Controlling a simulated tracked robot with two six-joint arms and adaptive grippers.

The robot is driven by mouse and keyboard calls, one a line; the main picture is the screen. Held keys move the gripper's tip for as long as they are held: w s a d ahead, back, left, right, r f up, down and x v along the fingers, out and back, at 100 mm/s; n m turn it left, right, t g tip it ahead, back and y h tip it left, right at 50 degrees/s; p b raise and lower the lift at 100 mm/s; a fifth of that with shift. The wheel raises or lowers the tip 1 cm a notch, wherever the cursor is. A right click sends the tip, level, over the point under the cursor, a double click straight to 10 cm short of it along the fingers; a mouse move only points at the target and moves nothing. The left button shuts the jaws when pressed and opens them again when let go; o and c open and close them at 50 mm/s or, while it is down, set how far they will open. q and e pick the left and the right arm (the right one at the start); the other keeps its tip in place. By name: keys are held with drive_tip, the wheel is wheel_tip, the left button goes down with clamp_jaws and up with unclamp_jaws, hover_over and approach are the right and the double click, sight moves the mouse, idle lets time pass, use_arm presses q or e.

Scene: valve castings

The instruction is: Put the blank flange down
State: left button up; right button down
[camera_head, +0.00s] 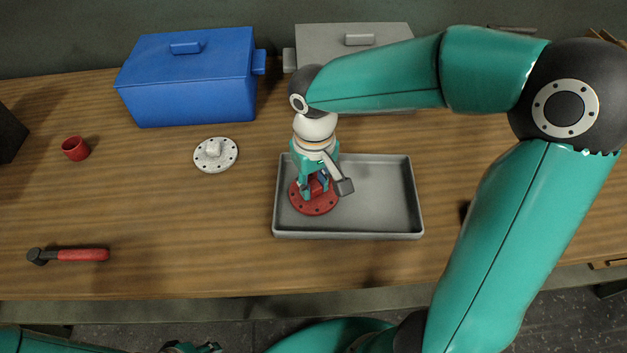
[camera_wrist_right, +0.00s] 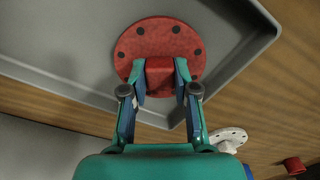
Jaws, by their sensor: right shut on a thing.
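The blank flange, a red disc with bolt holes and a raised red block (camera_head: 314,203), is at the left end of the grey tray (camera_head: 400,236). My right gripper (camera_head: 314,187) points down and is shut on the block. The right wrist view shows the flange (camera_wrist_right: 155,42) and the two fingers (camera_wrist_right: 160,78) on either side of its block. The disc looks level over the tray floor; I cannot tell whether it touches. Only a sliver of what may be my left gripper (camera_head: 190,347) shows at the bottom edge of the head view, cut off.
A white flange (camera_head: 215,155) lies left of the tray. A blue lidded box (camera_head: 190,85) and a grey one (camera_head: 320,45) stand behind. A red cup (camera_head: 75,148) and a red-handled tool (camera_head: 75,255) are at the left. The tray's right half is empty.

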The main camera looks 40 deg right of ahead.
drive_tip(key=shift+f, duration=0.15)
idle(0.5)
drive_tip(key=c, duration=0.8)
unclamp_jaws()
wheel_tip(320, 180, up, 12)
idle(0.5)
